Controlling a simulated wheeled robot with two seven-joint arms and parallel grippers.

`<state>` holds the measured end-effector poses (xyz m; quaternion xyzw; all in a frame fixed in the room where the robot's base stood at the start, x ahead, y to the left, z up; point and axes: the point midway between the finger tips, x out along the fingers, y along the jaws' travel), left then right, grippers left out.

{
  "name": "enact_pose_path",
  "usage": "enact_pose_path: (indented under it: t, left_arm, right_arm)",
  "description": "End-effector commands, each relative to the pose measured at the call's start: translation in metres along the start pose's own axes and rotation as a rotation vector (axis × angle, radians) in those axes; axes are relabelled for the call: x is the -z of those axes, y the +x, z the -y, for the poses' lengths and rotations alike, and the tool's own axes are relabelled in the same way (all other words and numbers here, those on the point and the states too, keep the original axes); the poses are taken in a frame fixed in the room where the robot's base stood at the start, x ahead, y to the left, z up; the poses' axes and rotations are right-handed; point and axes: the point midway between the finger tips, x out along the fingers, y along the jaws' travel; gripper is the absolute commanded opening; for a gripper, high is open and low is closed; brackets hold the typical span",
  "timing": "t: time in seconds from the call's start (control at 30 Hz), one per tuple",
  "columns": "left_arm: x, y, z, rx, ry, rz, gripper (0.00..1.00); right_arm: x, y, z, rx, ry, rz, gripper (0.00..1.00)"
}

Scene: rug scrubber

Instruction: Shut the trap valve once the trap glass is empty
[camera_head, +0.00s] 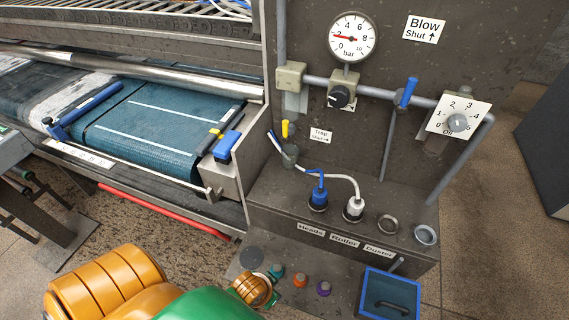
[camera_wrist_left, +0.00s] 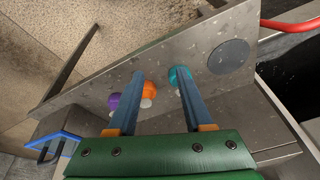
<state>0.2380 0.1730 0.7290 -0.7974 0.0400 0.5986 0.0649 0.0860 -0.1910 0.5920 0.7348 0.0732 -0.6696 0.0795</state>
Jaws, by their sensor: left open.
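The trap valve has a small yellow lever (camera_head: 285,129) that stands roughly upright on the machine's panel, left of the "Trap" label (camera_head: 320,136). Just below it is the small grey trap glass (camera_head: 290,155). Whether liquid is in the glass is too small to tell. My left gripper (camera_wrist_left: 159,73) is open and empty in the left wrist view, its blue fingers pointing toward the low grey shelf with coloured knobs. It is well below the trap valve. In the head view its fingers do not show; my orange and green arm fills the lower left. My right gripper is not in view.
Teal (camera_head: 277,270), orange (camera_head: 300,280) and purple knobs (camera_head: 323,288) sit on the low shelf, with a blue tray (camera_head: 416,278) to their right. Blue and white plugs with cables (camera_head: 340,178) stand in front of the panel. The blue blow lever (camera_head: 407,92) is upper right.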

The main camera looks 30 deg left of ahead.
Motion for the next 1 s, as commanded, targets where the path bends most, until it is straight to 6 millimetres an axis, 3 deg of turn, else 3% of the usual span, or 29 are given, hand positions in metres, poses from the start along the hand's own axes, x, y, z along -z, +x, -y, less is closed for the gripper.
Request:
enact_pose_path:
  t: [0.17, 0.4, 0.5, 0.6, 0.73, 1.0]
  left_arm:
    - [0.080, -0.049, 0.045, 0.147, -0.143, -0.240, 0.51]
    - [0.201, -0.136, 0.142, 0.425, -0.417, -0.827, 0.51]
    - [0.241, -0.174, 0.161, 0.468, -0.442, -1.071, 0.51]
    - [0.264, -0.194, 0.164, 0.464, -0.426, -1.205, 0.51]
    - [0.282, -0.198, 0.171, 0.457, -0.413, -1.245, 0.51]
    - [0.320, -0.183, 0.197, 0.457, -0.414, -1.242, 0.51]
  right_arm:
    - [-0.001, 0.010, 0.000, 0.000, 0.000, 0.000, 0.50]
    - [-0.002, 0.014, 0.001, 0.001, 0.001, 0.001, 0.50]
    - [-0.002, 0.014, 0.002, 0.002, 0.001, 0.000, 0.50]
    - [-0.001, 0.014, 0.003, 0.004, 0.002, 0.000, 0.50]
    - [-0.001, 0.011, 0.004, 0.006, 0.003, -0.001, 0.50]
    - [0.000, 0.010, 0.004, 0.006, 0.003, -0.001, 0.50]
